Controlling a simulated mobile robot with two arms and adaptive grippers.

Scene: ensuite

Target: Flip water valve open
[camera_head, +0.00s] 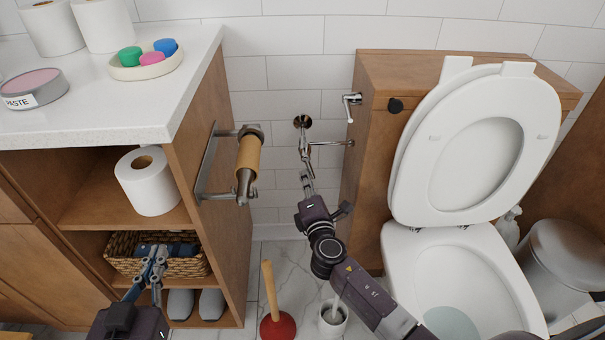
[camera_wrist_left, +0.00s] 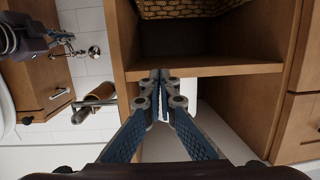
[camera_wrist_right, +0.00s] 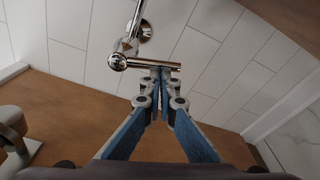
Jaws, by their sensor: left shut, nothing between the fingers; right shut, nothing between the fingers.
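The chrome water valve (camera_head: 303,122) sits on the tiled wall between the cabinet and the toilet, with a thin pipe running right to the toilet's wooden box. My right gripper (camera_head: 306,172) is shut and empty, just below the valve. In the right wrist view, the valve's chrome bar (camera_wrist_right: 150,64) crosses right at the tips of my right gripper (camera_wrist_right: 161,72); whether they touch is unclear. The valve also shows in the left wrist view (camera_wrist_left: 94,52). My left gripper (camera_head: 153,262) is shut and empty in front of the cabinet's lower shelves.
A toilet-paper holder (camera_head: 248,165) juts from the cabinet side, left of the valve. The toilet (camera_head: 470,150) stands right, lid up. A plunger (camera_head: 277,325) and a brush holder (camera_head: 333,318) stand on the floor below. A wicker basket (camera_head: 120,262) is near my left gripper.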

